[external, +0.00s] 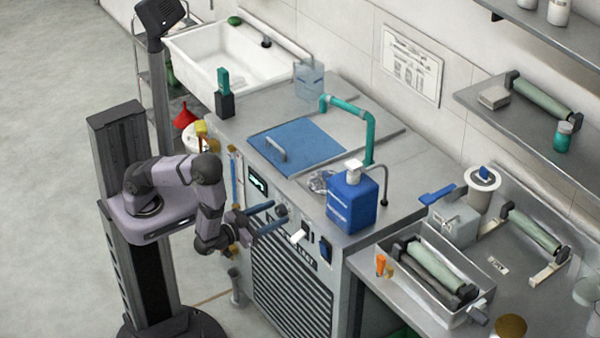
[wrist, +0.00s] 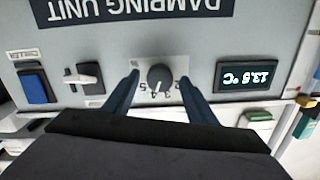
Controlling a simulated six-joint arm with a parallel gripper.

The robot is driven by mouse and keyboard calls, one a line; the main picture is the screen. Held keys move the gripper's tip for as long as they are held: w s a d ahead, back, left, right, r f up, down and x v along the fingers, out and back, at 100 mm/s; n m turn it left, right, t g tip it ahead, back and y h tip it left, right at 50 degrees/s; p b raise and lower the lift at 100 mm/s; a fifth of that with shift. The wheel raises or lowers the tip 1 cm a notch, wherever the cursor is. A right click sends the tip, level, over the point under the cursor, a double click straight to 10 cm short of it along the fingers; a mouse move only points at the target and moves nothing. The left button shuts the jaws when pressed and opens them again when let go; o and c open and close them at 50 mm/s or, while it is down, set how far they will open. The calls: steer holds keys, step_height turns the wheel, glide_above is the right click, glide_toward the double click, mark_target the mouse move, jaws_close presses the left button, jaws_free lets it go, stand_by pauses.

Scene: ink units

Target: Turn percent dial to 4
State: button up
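The percent dial is a dark round knob (wrist: 160,77) on a pale scale plate on the front panel, seen upside down in the wrist view. Small numerals, several of them legible around 2 to 5, run along the plate's lower edge in the picture; I cannot tell exactly which one the knob points to. My gripper (wrist: 159,79) is open, with one dark blue finger on each side of the dial and gaps to the knob.
A blue jug (external: 351,203) stands on the cabinet top.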

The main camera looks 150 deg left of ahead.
stand_by(0.3)
steer(key=shift+w+d, duration=0.1)
steer(key=shift+d, duration=0.5)
steer(key=d+b, duration=0.1)
steer(key=d, duration=0.5)
